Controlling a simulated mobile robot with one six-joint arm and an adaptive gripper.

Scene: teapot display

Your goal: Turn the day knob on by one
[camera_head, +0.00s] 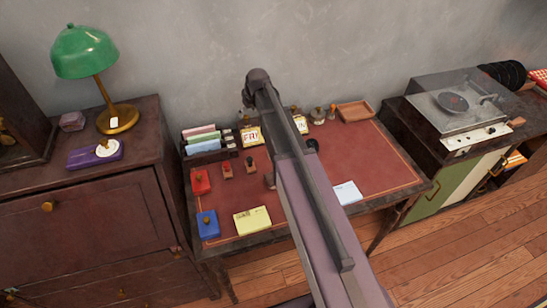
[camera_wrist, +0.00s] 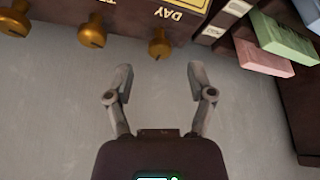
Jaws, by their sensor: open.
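The calendar box stands at the back of the red-topped desk in the head view, with a card reading FRI (camera_head: 251,136) and another card (camera_head: 300,124) partly covered by my arm. In the wrist view the box is upside down, with the label DAY (camera_wrist: 172,14) and a brass knob (camera_wrist: 160,42) beside that label. My gripper (camera_wrist: 160,76) is open and empty. Its two fingers point toward this knob, which lies just past the fingertips, roughly centred between them, with no contact visible. The gripper itself is not clearly visible in the head view.
Two more brass knobs (camera_wrist: 91,32) sit left in the wrist view. Coloured cards (camera_head: 202,138) stand in a holder beside the calendar. Stamps, a blue box (camera_head: 207,224) and a yellow pad (camera_head: 252,220) lie on the desk. The desk's right part is mostly clear.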

